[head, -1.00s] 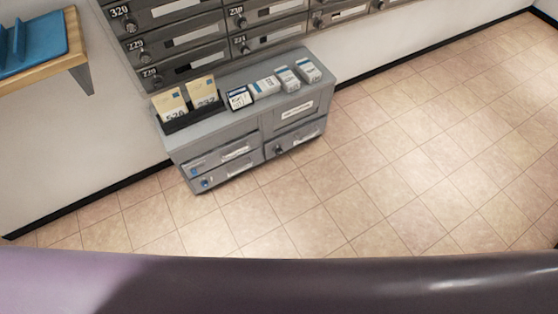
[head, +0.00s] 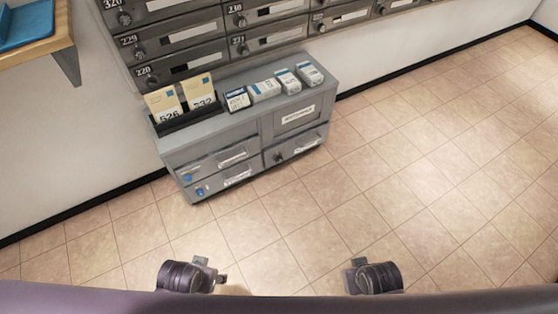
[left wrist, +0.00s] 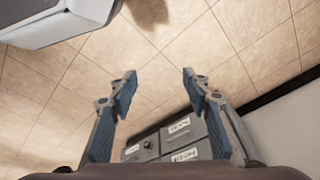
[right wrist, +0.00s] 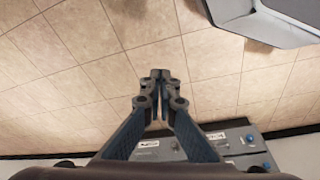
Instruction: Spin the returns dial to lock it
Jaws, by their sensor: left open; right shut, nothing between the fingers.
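A grey cabinet (head: 222,142) stands below the mailbox wall in the head view. A dark dial (head: 279,156) is on its lower right drawer, and blue knobs (head: 199,191) are on its left drawers. The labels are too small to read surely, so I cannot tell which is the returns dial. A dark dial also shows in the left wrist view (left wrist: 147,145). My left gripper (left wrist: 155,88) is open and empty, pointing over floor. My right gripper (right wrist: 160,75) is shut with nothing in it. Both are well apart from the cabinet.
Envelopes in a dark holder (head: 187,119) and several small boxes (head: 264,90) are on the cabinet top. Numbered mailboxes (head: 185,40) rise behind. A wooden shelf (head: 40,48) juts out at left. The tiled floor (head: 400,180) in front and at right is clear.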

